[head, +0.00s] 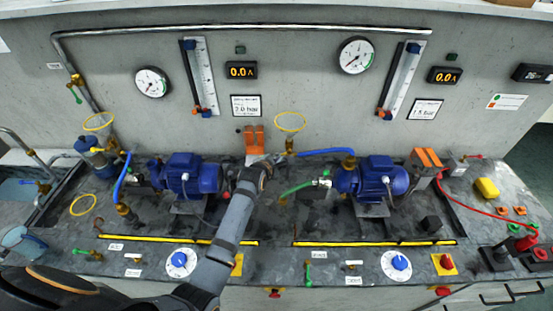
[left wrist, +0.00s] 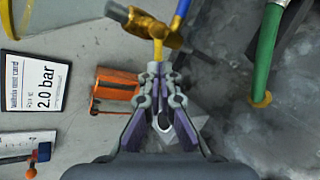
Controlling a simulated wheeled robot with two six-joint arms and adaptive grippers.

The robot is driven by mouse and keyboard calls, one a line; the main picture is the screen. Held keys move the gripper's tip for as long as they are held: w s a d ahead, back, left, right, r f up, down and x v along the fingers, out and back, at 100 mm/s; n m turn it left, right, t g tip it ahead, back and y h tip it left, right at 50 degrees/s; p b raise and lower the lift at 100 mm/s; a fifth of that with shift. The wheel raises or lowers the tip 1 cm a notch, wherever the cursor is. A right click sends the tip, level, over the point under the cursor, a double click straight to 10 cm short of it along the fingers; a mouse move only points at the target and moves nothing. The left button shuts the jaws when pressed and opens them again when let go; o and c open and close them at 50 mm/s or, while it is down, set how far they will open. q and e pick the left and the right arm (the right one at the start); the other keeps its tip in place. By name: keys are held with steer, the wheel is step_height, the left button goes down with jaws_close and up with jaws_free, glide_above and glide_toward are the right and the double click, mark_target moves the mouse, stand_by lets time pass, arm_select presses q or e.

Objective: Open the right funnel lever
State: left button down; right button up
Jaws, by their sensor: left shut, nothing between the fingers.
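The right funnel (head: 291,122) shows its yellow rim at the back of the bench, right of the orange block. Below it is a brass valve (head: 290,147). In the left wrist view the brass valve (left wrist: 128,18) has a yellow lever (left wrist: 158,50) pointing down at my fingertips. My left gripper (head: 274,159) is beside the valve in the head view. In the left wrist view its fingers (left wrist: 158,72) are shut and empty, with tips at the lever's end; I cannot tell if they touch. My right gripper is not in view.
An orange block (head: 254,139) stands close left of my gripper. A blue hose (head: 325,152) runs right from the valve. A green hose (head: 297,188) and the right blue pump (head: 381,178) lie to the right. The left pump (head: 190,176) lies to the left.

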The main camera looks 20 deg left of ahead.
arm_select(q)
steer(key=shift+f+n+t+h, duration=0.3)
steer(key=shift+f+n+h, duration=0.05)
steer(key=shift+n+h, duration=0.05)
steer(key=f+n+t+h+b, duration=0.1)
steer(key=n+b, duration=0.1)
steer(key=b, duration=0.1)
steer(key=d+f+n+t+h+b, duration=0.1)
steer(key=n+b, duration=0.1)
steer(key=b, duration=0.1)
steer(key=d+f+n+t+h+b, duration=0.1)
steer(key=n+h+b, duration=0.1)
steer(key=b, duration=0.2)
steer(key=shift+w+d+f+t, duration=0.15)
steer(key=shift+w+t, duration=0.1)
steer(key=shift+t, duration=0.05)
steer(key=shift+d, duration=0.15)
stand_by(0.8)
